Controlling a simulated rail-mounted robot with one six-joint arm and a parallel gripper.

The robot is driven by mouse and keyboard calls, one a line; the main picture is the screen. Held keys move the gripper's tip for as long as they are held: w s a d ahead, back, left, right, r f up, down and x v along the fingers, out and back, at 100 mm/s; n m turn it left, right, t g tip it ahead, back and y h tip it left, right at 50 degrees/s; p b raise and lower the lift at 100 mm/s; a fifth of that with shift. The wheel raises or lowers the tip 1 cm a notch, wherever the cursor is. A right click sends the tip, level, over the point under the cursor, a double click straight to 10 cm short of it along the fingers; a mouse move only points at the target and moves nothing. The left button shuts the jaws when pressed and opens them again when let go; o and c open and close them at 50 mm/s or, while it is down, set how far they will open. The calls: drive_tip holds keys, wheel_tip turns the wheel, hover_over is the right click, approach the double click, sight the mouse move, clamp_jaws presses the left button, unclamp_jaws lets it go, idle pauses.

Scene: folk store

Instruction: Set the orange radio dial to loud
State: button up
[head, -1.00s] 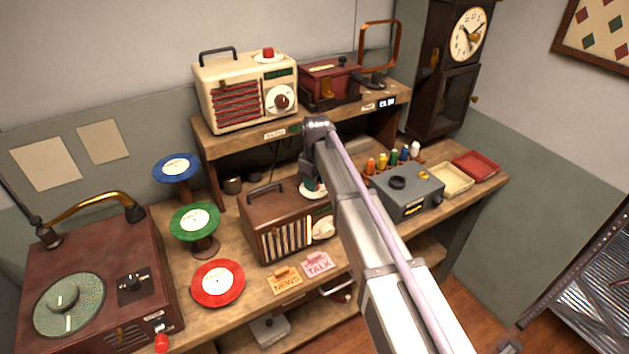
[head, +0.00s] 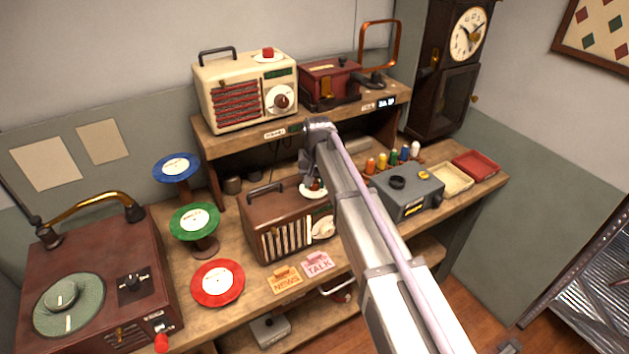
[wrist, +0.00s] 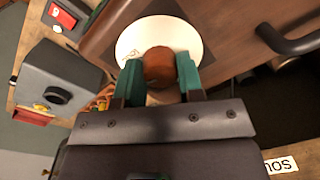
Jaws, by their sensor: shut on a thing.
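The brown wooden radio (head: 262,222) stands on the workbench in the head view. On its top is a round white dial plate (head: 308,194) with an orange-brown knob (wrist: 159,66). My gripper (wrist: 160,72) is shut on this knob, with one teal finger on each side of it. In the wrist view the white dial plate (wrist: 130,38) lies around the knob, with small marks at its left edge. Its lower part is hidden by my fingers, so I cannot read a loud mark.
A dark carry handle (wrist: 290,42) rises from the radio's top beside the dial. A cream radio (head: 235,95) stands on the shelf behind. A grey box (head: 408,192) and spools are to the right. NEWS (head: 285,280) and TALK (head: 318,264) cards lie in front.

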sight(316, 182)
drive_tip(key=m, duration=0.6)
idle(0.6)
drive_tip(key=o, duration=0.9)
drive_tip(key=shift+r, duration=0.1)
drive_tip(key=r+p, duration=1)
drive_tip(key=p, duration=0.1)
drive_tip(key=shift+s+d+r, duration=0.15)
drive_tip(key=shift+d+r, duration=0.05)
drive_tip(key=shift+r, duration=0.15)
